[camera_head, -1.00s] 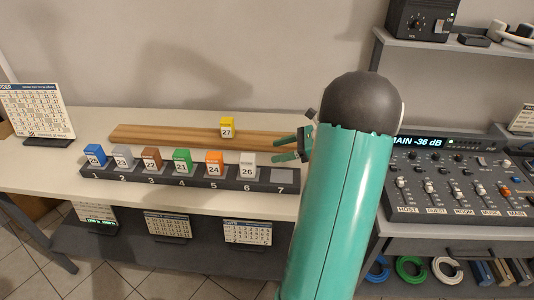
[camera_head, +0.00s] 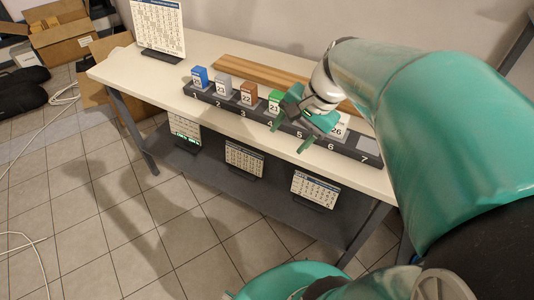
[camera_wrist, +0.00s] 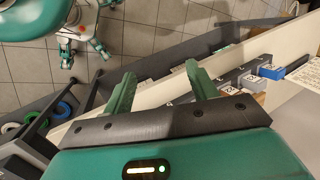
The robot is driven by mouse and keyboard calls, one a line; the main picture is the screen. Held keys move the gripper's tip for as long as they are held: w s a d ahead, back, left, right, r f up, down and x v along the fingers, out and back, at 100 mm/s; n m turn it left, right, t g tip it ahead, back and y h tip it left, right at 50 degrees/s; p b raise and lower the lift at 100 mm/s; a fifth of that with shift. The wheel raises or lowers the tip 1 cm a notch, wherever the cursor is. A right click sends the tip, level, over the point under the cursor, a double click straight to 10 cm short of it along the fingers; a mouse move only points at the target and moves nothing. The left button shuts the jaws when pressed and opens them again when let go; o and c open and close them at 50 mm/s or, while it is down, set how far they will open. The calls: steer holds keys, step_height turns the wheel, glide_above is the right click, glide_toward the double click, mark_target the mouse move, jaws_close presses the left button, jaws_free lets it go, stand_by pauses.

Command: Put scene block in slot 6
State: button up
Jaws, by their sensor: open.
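The dark rack (camera_head: 187,89) on the bench has slots numbered 1 to 7. A blue block (camera_head: 200,77) stands in slot 1, a grey block (camera_head: 223,86) in slot 2, a brown block (camera_head: 248,95) in slot 3 and a green block (camera_head: 275,101) marked 21 in slot 4. A white block (camera_head: 341,127) marked 26 stands at slot 6, partly behind my gripper. Slot 7 (camera_head: 367,145) is empty. My gripper (camera_head: 289,138) is open in front of slots 4 to 6 and hides slot 5. In the wrist view nothing is between its fingers (camera_wrist: 160,85).
A wooden strip (camera_head: 255,69) lies behind the rack. A calendar stand (camera_head: 158,25) is on the bench's left; several small calendars (camera_head: 245,158) sit on the shelf below. Cardboard boxes (camera_head: 62,38) stand at the far left. The tiled floor (camera_head: 100,220) before the bench is largely clear.

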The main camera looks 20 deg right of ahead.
steer(key=s+a+r+n+t+h, duration=0.2)
steer(key=s+a+n, duration=0.4)
steer(key=n, duration=0.5)
steer(key=shift+s+a+r+t+h, duration=0.3)
steer(key=shift+a+t+h, duration=0.2)
steer(key=shift+a+h, duration=0.55)
